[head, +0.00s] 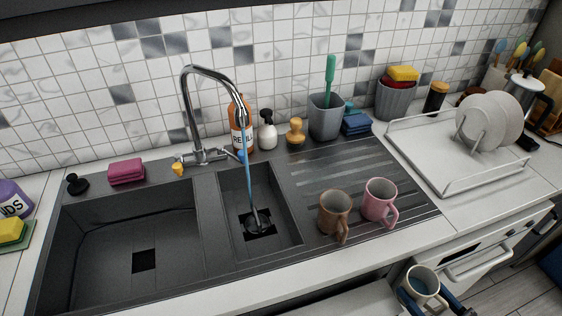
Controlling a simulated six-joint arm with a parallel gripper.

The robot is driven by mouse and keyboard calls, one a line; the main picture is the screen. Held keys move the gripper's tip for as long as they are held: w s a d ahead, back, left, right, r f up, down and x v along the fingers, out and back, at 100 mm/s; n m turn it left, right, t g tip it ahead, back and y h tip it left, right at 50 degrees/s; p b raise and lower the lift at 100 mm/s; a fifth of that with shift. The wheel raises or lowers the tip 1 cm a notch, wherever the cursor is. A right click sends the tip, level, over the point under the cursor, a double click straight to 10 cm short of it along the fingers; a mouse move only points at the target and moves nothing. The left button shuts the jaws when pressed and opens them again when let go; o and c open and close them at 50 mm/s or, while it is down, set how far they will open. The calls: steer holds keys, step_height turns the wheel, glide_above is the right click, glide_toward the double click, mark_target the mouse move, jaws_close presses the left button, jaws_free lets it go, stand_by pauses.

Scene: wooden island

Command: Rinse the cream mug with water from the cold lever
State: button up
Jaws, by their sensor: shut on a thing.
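The cream mug (424,276) is at the bottom right of the head view, in front of the counter edge and apart from it. My gripper (432,300) is shut on it, with blue finger parts at both sides. The mug looks roughly upright; its lower part is cut off by the picture edge. The chrome tap (187,110) stands behind the dark sink. A blue stream of water (249,185) runs from its spout into the small right basin (283,207). The tap base has a yellow-orange lever (178,168) on the left and a blue lever (242,155) on the right.
A brown mug (334,212) and a pink mug (379,202) stand on the ribbed drainboard (345,165), right of the small basin. The large left basin (120,235) is empty. Bottles and grey cups line the back wall. A white dish rack (440,172) with plates stands right.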

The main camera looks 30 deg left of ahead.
steer(key=shift+w+d, duration=0.25)
steer(key=shift+w, duration=0.05)
steer(key=shift+s+a, duration=0.25)
steer(key=shift+s, duration=0.1)
stand_by(2.8)
steer(key=s+v, duration=0.1)
steer(key=v, duration=0.9)
steer(key=shift+a, duration=0.35)
steer(key=shift+w, duration=0.1)
steer(key=s+d+r+p, duration=0.3)
steer(key=r, duration=0.2)
steer(key=shift+s+d+p, duration=0.15)
steer(key=shift+d+p, duration=0.2)
stand_by(0.5)
stand_by(0.4)
